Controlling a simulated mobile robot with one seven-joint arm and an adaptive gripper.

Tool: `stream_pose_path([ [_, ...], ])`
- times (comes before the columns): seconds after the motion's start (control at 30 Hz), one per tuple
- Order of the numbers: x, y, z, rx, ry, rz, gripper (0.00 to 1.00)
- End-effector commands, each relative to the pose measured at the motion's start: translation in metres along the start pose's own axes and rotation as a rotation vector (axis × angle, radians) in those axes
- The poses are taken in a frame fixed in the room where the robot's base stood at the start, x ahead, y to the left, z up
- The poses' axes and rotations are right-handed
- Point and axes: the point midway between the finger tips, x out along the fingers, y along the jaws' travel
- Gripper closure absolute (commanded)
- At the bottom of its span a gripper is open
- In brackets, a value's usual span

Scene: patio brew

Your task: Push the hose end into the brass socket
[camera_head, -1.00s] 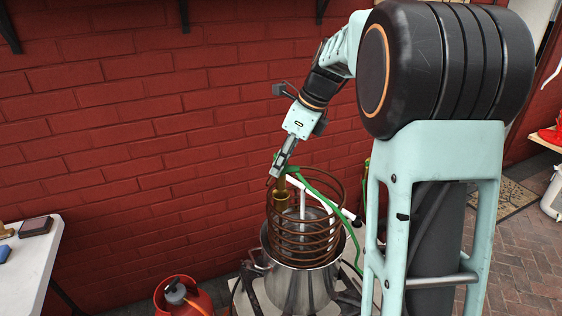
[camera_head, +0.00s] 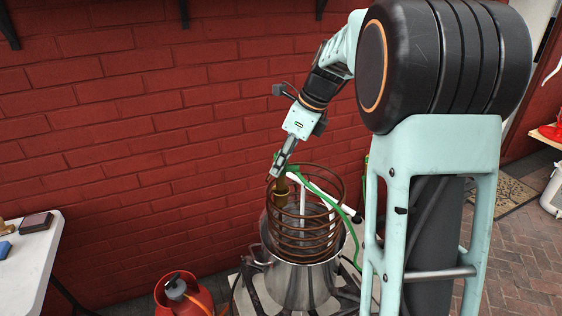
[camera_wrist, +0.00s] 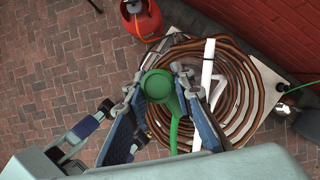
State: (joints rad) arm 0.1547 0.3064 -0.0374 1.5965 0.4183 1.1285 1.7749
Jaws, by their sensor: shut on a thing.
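My gripper (camera_head: 279,167) is at the top left of the copper coil, shut on the green hose end (camera_wrist: 158,84). The green hose (camera_head: 318,191) trails from it to the right and down past the coil. The brass socket (camera_head: 281,192) sits just below the hose end at the coil's upper left. Whether the hose end is in the socket or only above it I cannot tell. In the wrist view the hose end lies between my two fingers and hides the socket.
The copper coil (camera_head: 304,249) stands in a steel pot (camera_head: 308,284). A white tube (camera_head: 330,200) crosses the coil's top. A red gas bottle (camera_head: 182,291) stands to the left of the pot. A white table (camera_head: 35,262) is at the far left. A brick wall (camera_head: 150,120) rises behind.

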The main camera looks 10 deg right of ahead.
Motion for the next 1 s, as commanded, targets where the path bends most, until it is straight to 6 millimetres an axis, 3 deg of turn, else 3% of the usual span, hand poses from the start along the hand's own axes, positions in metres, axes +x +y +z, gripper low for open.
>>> stream_pose_path([
  [0.6,0.017,0.0,-0.007,0.0,-0.001,0.0,1.0],
  [1.0,0.018,0.0,-0.007,0.0,-0.001,-0.001,1.0],
])
